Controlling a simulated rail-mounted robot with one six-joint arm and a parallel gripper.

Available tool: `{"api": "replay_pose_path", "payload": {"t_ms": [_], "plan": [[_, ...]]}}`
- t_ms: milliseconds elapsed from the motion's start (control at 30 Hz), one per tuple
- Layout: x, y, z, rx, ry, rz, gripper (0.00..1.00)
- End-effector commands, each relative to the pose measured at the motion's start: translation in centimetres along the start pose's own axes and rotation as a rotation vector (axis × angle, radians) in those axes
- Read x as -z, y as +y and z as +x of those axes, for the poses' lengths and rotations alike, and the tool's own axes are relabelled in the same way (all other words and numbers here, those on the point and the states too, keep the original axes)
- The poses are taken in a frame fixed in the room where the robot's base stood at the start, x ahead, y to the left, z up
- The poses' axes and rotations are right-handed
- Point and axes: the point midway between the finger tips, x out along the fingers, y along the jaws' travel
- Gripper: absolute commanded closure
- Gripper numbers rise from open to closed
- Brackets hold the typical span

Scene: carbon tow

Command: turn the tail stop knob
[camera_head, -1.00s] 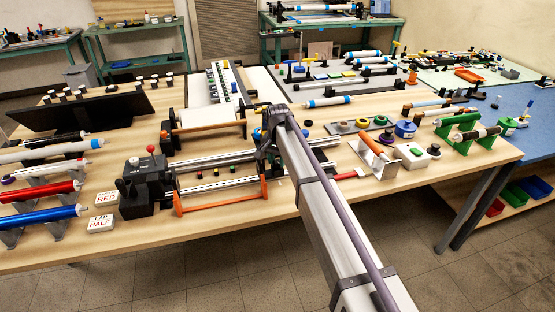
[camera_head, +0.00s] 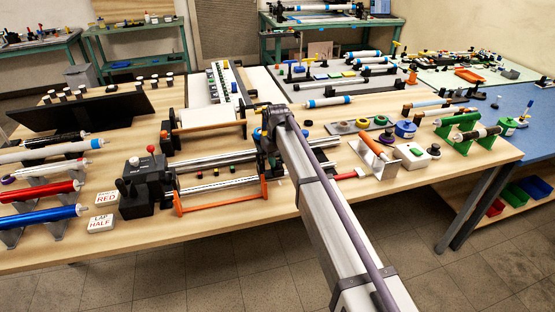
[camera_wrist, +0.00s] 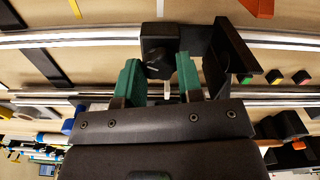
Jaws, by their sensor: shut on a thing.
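The tail stop is a black block (camera_wrist: 160,38) on the silver rails of the winding machine. Its small dark knob (camera_wrist: 157,68) sits between the two green fingertips of my gripper (camera_wrist: 160,78) in the wrist view. The jaws are shut on the knob, one finger on each side. Part of the knob's face is hidden in shadow. In the head view my wrist and arm cover the tail stop and the fingers at the right part of the machine (camera_head: 215,175).
A black dark-edged plate (camera_wrist: 232,45) stands close right of my fingers. An orange bar (camera_head: 220,198) runs along the machine's front. A black drive box (camera_head: 143,188) with a red knob is at its left end. Coloured tubes (camera_head: 45,190) lie on stands at the left.

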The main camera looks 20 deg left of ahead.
Motion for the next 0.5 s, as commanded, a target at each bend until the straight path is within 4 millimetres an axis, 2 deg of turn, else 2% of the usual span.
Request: {"api": "replay_pose_path", "payload": {"t_ms": [200, 500], "plan": [[-0.05, -0.01, 0.01, 0.0, -0.001, -0.085, 0.9], [-0.05, -0.01, 0.02, 0.0, -0.001, -0.121, 0.9]]}}
